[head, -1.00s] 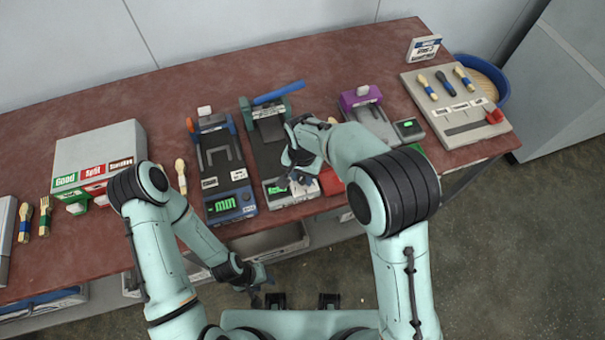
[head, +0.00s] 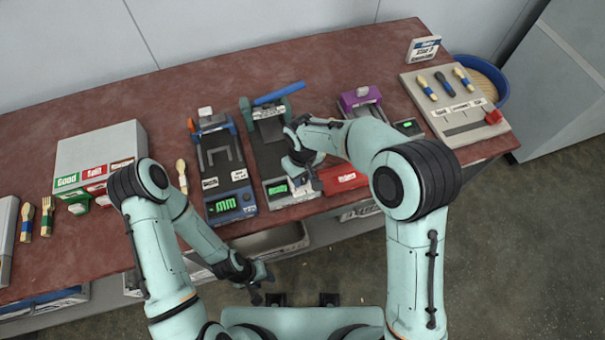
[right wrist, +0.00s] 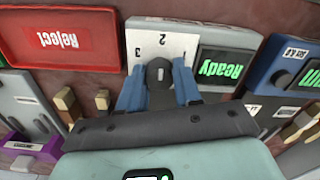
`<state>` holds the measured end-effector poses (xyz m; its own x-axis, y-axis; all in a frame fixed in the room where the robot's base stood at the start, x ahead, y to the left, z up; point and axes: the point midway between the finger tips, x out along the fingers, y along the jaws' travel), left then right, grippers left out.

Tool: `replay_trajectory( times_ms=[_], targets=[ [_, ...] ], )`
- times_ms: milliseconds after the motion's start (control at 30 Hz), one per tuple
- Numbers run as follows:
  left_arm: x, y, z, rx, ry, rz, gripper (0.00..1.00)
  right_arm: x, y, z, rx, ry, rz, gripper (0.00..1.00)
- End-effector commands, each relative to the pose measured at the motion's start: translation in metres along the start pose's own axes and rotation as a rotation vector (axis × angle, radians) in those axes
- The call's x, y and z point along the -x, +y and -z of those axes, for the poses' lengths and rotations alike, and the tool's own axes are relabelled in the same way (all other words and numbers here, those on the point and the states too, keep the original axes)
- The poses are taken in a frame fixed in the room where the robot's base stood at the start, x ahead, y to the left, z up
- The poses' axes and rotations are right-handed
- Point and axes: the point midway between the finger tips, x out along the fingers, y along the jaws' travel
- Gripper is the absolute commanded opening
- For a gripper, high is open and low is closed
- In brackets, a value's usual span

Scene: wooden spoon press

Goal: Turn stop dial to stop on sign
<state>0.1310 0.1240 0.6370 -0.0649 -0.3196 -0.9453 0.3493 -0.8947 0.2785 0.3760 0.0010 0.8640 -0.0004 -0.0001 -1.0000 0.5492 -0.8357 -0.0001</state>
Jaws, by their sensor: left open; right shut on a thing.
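The stop dial (right wrist: 158,72) is a dark knob with a short white mark, on a white plate (right wrist: 134,32) numbered 1, 2 and 3. The mark seems to line up roughly with the 2. My right gripper (right wrist: 159,88) is shut on the dial, a blue finger on each side. In the head view the right gripper (head: 305,186) is at the front of the middle press (head: 270,150) and hides the dial. The sign (head: 424,49) stands at the back right; its small text appears to read "Stop 3". My left gripper (head: 257,279) is open and empty, below the table's front edge.
A green "Ready" screen (right wrist: 220,68) is beside the dial plate, and a red Reject tray (right wrist: 60,38) is on its other side. A blue press (head: 222,160) and a purple press (head: 361,101) flank the middle one. A slider board (head: 455,105) is at right.

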Motion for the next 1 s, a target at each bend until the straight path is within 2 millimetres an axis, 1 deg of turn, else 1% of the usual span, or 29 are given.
replay_trajectory(
  times_ms=[700,1000],
  targets=[
    [0.020,0.011,0.012,-0.006,0.016,-0.006,0.43,0.002,0.001,0.001,0.676,0.002,-0.001,0.03],
    [0.029,0.017,0.018,-0.009,0.025,-0.009,0.43,0.002,0.001,0.001,0.903,0.001,-0.001,0.03]
  ],
)
